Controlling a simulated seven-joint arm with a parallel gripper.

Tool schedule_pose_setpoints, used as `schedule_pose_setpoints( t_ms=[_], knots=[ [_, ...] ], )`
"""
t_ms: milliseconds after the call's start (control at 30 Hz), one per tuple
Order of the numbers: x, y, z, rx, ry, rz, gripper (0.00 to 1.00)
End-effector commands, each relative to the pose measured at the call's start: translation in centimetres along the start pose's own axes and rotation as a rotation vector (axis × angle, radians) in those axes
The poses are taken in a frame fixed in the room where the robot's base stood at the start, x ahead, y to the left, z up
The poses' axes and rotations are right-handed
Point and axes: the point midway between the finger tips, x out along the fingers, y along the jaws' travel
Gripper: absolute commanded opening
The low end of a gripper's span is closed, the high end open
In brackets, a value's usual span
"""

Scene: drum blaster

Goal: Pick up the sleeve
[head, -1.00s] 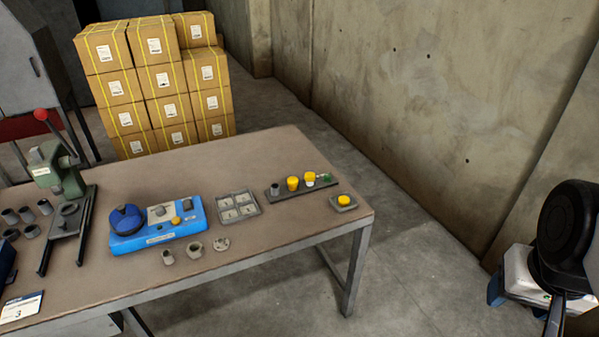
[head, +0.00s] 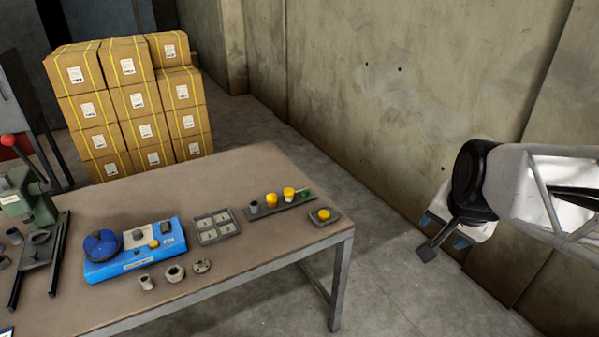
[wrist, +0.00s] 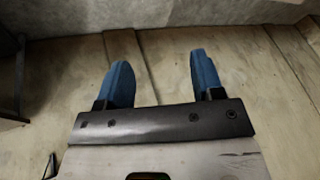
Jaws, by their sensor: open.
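Three small grey parts stand near the front edge of the table in the head view: a short hollow cylinder (head: 147,283), a wider ring-like part (head: 176,273) and a flat disc (head: 202,266). The cylinder looks like a sleeve, but another grey cylinder (head: 254,207) stands on the dark strip tray, and I cannot tell which one is meant. My gripper (head: 444,231) is off the table's right side, well away from these parts. In the wrist view my gripper (wrist: 157,80) has its two blue fingers apart, with nothing between them.
The table (head: 240,170) also bears a blue device (head: 135,260), a divided tray (head: 216,226), the strip tray with yellow-topped parts (head: 272,200), a small square tray (head: 324,216) and a green press (head: 35,210). Stacked cartons (head: 130,100) stand behind. A concrete wall (head: 400,110) is at right.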

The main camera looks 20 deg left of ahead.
Motion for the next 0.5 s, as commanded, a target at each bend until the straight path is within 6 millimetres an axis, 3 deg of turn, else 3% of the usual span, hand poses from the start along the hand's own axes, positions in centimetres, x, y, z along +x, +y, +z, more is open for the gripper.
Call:
schedule_pose_setpoints(
  t_ms=[200,500],
  knots=[
    [5.4,-8.1,-4.3,0.280,0.070,-0.135,0.61],
    [13.7,-19.2,-7.5,0.690,0.103,-0.350,0.61]
  ],
)
